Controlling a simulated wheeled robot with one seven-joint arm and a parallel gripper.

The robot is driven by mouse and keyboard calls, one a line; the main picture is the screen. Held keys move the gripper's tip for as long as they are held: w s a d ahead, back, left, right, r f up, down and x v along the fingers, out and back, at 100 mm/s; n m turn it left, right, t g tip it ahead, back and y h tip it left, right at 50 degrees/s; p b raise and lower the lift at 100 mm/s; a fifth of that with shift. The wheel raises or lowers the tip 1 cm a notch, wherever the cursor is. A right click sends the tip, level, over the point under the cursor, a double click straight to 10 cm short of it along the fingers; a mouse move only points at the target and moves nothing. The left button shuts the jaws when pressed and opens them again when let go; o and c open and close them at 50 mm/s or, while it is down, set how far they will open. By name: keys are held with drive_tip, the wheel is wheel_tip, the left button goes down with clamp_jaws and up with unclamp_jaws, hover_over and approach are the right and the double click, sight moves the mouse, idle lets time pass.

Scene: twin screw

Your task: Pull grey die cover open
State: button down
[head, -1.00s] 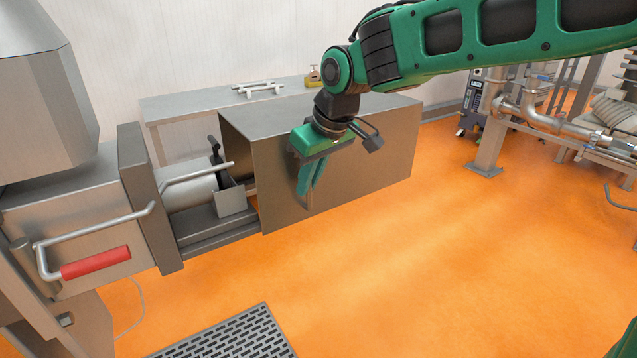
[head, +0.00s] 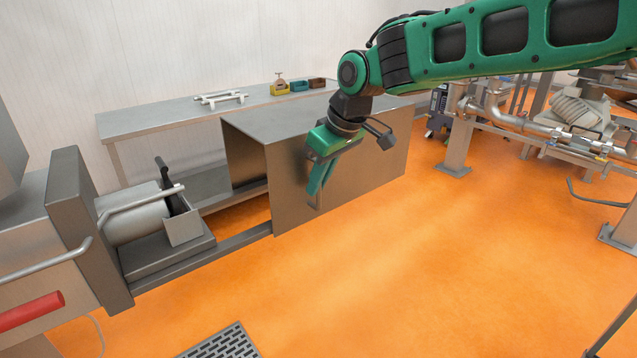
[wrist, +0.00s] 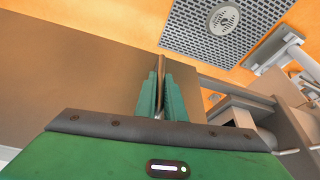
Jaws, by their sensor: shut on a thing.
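The grey die cover (head: 365,165) is a large box-shaped metal hood at the middle of the head view. It stands apart from the machine body on the left, with a wide gap between them. My green gripper (head: 318,188) is at the cover's front face near its left edge, shut on the cover's upright handle (head: 319,200). In the wrist view my gripper's fingers (wrist: 160,98) close around the thin handle (wrist: 161,70), beside the brown-grey cover face (wrist: 70,75). The fingers hide part of the handle.
The exposed die end (head: 135,218) and rails (head: 235,243) lie left of the cover. A red-handled lever (head: 35,312) is at lower left. A table (head: 150,118) with small blocks stands behind. Pipework (head: 510,115) is at right. Orange floor in front is open, with a drain grate (head: 222,342).

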drive_tip(key=c, duration=1.8)
unclamp_jaws()
drive_tip(key=shift+c, duration=0.2)
drive_tip(key=shift+r, duration=0.1)
drive_tip(key=v, duration=1)
drive_tip(key=shift+r, duration=0.25)
drive_tip(key=shift+d, duration=0.15)
drive_tip(key=s+d+f+m+h, duration=0.1)
drive_tip(key=s+d+f+m, duration=0.2)
drive_tip(key=d, duration=0.7)
drive_tip(key=s+d+f+m+h, duration=0.1)
drive_tip(key=s+d+f+m, duration=0.2)
drive_tip(key=d, duration=0.7)
drive_tip(key=s+d+f+m+h, duration=0.1)
drive_tip(key=s+d+f+m, duration=0.15)
drive_tip(key=d, duration=0.75)
drive_tip(key=s+d+f+m+g, duration=0.1)
drive_tip(key=s+d+f+m, duration=0.2)
drive_tip(key=s, duration=0.4)
drive_tip(key=s+d+f+m+g, duration=0.1)
drive_tip(key=s+d+f+m, duration=0.2)
drive_tip(key=s+d, duration=0.2)
drive_tip(key=s+d+f+m, duration=0.3)
drive_tip(key=s+d+f, duration=0.1)
drive_tip(key=s, duration=0.5)
drive_tip(key=shift+d+g+h, duration=0.3)
drive_tip(key=shift+d+g, duration=0.1)
drive_tip(key=shift+d, duration=0.1)
